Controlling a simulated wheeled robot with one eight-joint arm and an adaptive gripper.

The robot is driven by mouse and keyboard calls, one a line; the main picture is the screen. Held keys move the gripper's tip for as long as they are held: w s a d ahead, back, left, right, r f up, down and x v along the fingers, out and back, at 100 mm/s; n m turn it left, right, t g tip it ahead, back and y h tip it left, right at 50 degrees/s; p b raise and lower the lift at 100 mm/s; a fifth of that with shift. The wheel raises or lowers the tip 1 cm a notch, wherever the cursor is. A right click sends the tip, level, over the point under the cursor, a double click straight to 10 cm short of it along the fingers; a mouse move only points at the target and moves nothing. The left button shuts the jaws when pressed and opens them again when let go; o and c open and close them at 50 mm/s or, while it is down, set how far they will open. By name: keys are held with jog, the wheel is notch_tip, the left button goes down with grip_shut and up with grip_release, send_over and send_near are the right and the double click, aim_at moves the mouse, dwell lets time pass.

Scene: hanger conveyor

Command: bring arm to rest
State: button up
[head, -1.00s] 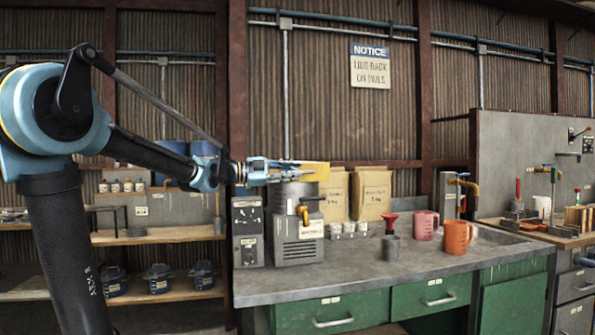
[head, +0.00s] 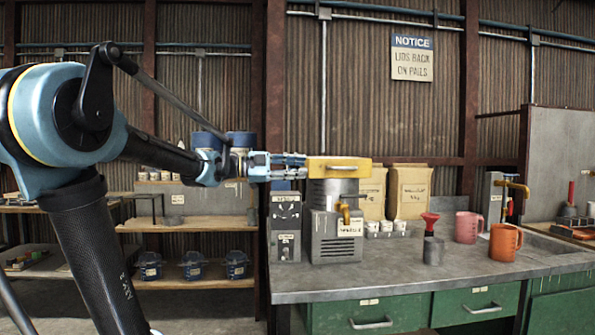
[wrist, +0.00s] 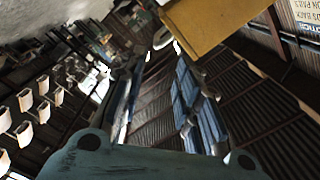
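My gripper (head: 303,160) is stretched out to the right at the end of my arm, level and in the air. In the wrist view its two blue fingers (wrist: 158,95) stand apart with nothing between them. A yellow block-like piece with a handle (head: 338,168) is at the top of the grey machine (head: 335,225) on the bench. The fingertips are close to its left end in the head view; whether they touch cannot be told. Its yellow side also shows at the top of the wrist view (wrist: 212,25), outside the fingers.
The grey bench (head: 400,275) carries a control box (head: 285,225), paper sacks (head: 410,190), a red-topped funnel (head: 431,225), a pink jug (head: 467,227) and an orange jug (head: 505,242). Shelves (head: 190,222) with blue pails stand behind my arm. A notice (head: 412,58) hangs above.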

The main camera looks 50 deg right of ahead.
dwell(0.6)
jog(key=w+a+f+n+t+y, duration=0.2)
jog(key=w+a+f+n+t, duration=0.1)
jog(key=a+f+n, duration=0.45)
jog(key=w+a+f+n+t+y, duration=0.25)
jog(key=a+f+n+t, duration=0.2)
jog(key=a+f, duration=0.45)
jog(key=w+a+f+n+t+y, duration=0.1)
jog(key=w+a+f+n+t, duration=0.25)
jog(key=a+f+n, duration=0.5)
jog(key=s+a+f+n+t+y, duration=0.1)
jog(key=a+f+n+y, duration=0.3)
jog(key=a+f+n, duration=0.4)
jog(key=s+a+f+n+t+y, duration=0.1)
jog(key=a+f+n+y, duration=0.3)
jog(key=a, duration=1.2)
notch_tip(320, 180, down, 7)
jog(key=n, duration=0.4)
jog(key=shift+a+r+y, duration=0.15)
jog(key=shift+a+y, duration=0.2)
jog(key=shift+a, duration=0.05)
